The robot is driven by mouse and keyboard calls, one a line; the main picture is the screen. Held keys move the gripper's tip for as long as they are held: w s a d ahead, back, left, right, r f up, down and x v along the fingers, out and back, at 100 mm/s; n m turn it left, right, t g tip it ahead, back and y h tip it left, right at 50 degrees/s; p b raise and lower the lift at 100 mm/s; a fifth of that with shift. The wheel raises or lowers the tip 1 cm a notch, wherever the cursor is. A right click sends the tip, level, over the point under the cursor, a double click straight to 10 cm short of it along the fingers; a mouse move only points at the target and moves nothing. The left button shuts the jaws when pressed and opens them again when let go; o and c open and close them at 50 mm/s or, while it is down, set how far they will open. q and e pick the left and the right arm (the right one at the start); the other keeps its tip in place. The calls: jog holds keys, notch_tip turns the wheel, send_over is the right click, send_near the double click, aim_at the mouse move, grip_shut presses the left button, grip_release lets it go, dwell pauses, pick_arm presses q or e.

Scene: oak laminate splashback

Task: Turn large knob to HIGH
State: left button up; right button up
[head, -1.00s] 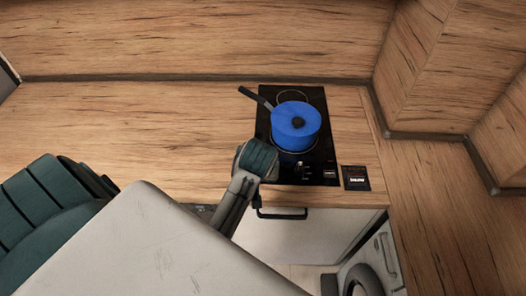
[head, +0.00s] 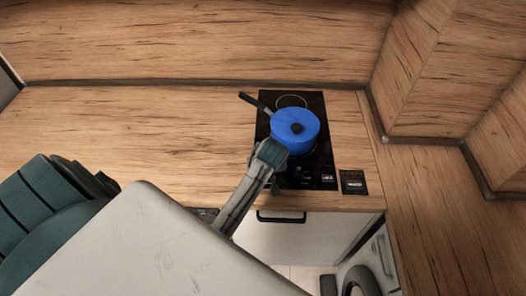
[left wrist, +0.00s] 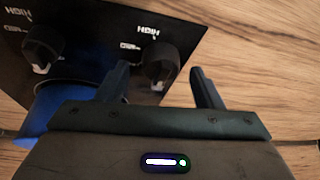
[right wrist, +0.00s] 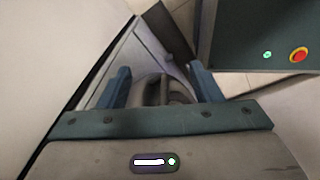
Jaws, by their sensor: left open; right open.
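The black cooktop (head: 318,165) is set in the wooden counter, with knobs and white markings along its front edge. In the left wrist view, two dark knobs show: one (left wrist: 162,62) in line with the gap between my fingers, the other (left wrist: 42,45) to the left. Inverted HIGH labels sit by both. I cannot tell which knob is larger. My left gripper (left wrist: 160,78) is open, its fingertips either side of the first knob; contact is unclear. In the head view my left gripper (head: 272,158) covers the cooktop's front left. My right gripper (right wrist: 160,75) is open and empty, low down.
A blue lidded pot (head: 297,128) stands on the cooktop close behind my left gripper, its black handle pointing back left. A small dark panel (head: 353,182) lies right of the cooktop. A black cabinet handle (head: 282,217) is below. The counter to the left is clear.

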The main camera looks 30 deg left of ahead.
pick_arm(q)
jog(key=shift+w+a+f, duration=0.1)
jog(key=shift+a+f, duration=0.1)
jog(key=shift+f, duration=0.35)
jog(key=c, duration=1)
jog(key=shift+o, duration=0.2)
